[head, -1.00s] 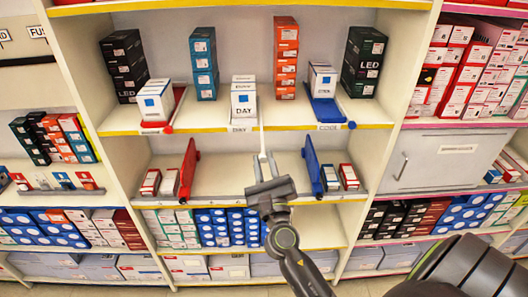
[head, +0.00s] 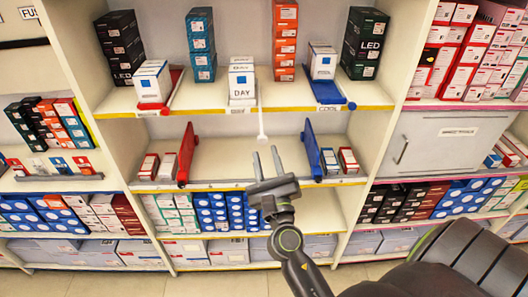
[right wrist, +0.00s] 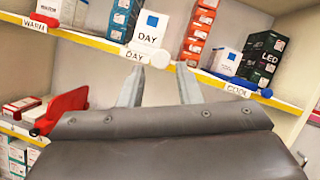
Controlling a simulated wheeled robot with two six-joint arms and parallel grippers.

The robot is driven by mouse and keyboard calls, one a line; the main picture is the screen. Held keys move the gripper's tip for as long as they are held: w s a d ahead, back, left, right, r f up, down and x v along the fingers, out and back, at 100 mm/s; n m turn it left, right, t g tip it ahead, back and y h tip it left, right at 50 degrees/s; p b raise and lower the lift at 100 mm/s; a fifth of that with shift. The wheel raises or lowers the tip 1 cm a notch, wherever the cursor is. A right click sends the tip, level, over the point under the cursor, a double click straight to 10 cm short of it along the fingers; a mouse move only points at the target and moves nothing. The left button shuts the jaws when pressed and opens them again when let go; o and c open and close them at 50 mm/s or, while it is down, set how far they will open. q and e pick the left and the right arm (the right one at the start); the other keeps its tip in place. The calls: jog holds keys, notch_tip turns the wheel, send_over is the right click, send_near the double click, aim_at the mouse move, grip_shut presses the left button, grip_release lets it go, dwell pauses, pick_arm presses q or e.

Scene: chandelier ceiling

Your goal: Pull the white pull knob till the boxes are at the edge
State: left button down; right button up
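The white pull knob (head: 262,138) sits at the end of a thin white rod that sticks out in front of the upper shelf, by the middle row. In the right wrist view the knob (right wrist: 160,60) shows as a round white shape close to my fingertips. The white DAY boxes (head: 242,82) stand upright in the middle row, the front one close to the shelf edge above the DAY label (right wrist: 136,56). My right gripper (head: 266,151) is open and empty, its fingers apart, just below and in front of the knob. My left gripper is out of view.
White boxes stand beside a red divider (head: 173,92) and a blue one (head: 329,93) on the upper shelf. Below, a red panel (head: 186,152) and a blue panel (head: 312,150) flank an empty stretch of shelf (head: 225,160).

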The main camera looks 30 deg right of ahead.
jog(key=shift+b+v, duration=0.7)
jog(key=shift+v, duration=1.05)
notch_tip(320, 180, down, 24)
jog(key=w+m+g+y, duration=0.2)
jog(key=m+g+y, duration=0.25)
jog(key=m, duration=0.45)
jog(key=s+f+m+g+y, duration=0.1)
jog(key=s+f+m+g, duration=0.25)
jog(key=f, duration=0.55)
jog(key=s+f+m+g, duration=0.2)
jog(key=s+f+m, duration=0.15)
jog(key=f, duration=0.45)
jog(key=s+f+m+g, duration=0.4)
jog(key=s+f+m, duration=0.5)
jog(key=s+f, duration=0.4)
jog(key=s+f+m+g, duration=0.1)
jog(key=s+f+m, duration=0.2)
jog(key=s, duration=0.3)
jog(key=s+d+f+m+g+y, duration=0.1)
jog(key=s+f+m+g, duration=0.1)
jog(key=s+m, duration=0.3)
jog(key=s+f+m+g+y+b, duration=0.1)
jog(key=s+f+m+g, duration=0.1)
jog(key=s+f+m, duration=0.2)
jog(key=s, duration=0.3)
jog(key=shift+s+d, duration=0.25)
jog(key=shift+s, duration=0.1)
